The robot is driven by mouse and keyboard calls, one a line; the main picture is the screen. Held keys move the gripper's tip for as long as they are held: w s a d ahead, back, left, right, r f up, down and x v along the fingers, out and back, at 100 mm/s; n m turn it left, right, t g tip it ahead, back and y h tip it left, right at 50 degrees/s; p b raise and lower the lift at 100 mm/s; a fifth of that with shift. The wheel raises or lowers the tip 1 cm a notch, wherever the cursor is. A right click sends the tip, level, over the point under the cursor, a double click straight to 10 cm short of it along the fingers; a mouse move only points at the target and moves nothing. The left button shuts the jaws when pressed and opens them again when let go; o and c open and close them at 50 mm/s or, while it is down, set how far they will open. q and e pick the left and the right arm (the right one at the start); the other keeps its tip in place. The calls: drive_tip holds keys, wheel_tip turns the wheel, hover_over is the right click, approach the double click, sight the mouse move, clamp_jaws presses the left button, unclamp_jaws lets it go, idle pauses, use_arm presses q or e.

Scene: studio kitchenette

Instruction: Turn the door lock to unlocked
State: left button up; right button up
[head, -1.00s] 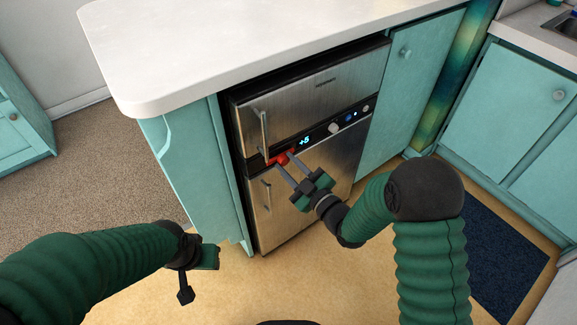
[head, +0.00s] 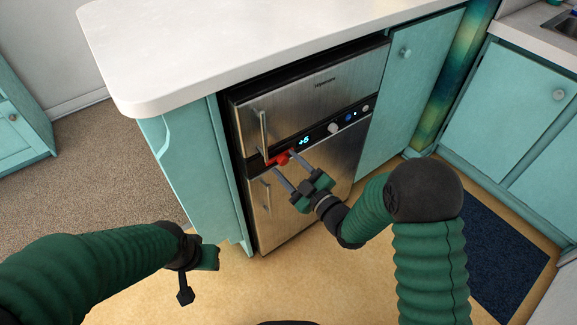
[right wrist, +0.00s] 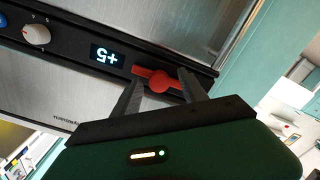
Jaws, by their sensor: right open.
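The red door lock (head: 282,157) is on the dark control strip of the steel mini fridge (head: 330,150), left of the lit display. The right wrist view shows it upside down as a red lever with a round hub (right wrist: 158,80), lying roughly along the strip. My right gripper (head: 281,162) is open at the lock, one finger on each side of it; the right wrist view also shows the fingers (right wrist: 160,88) spread around the lever. Whether they touch it is unclear. My left gripper (head: 196,276) hangs low at the left, away from the fridge; its jaw opening is unclear.
The fridge has an upper and a lower door with vertical bar handles (head: 264,132). The white counter (head: 220,45) overhangs it. A knob (head: 334,128) sits right of the display. Teal cabinets (head: 405,90) flank it; the tan floor in front is clear.

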drive_tip(key=shift+s+d+r, duration=0.1)
drive_tip(key=shift+s+d, duration=0.1)
drive_tip(key=p+v, duration=0.3)
drive_tip(key=v, duration=1.3)
drive_tip(key=shift+p, duration=0.4)
drive_tip(key=shift+s, duration=0.15)
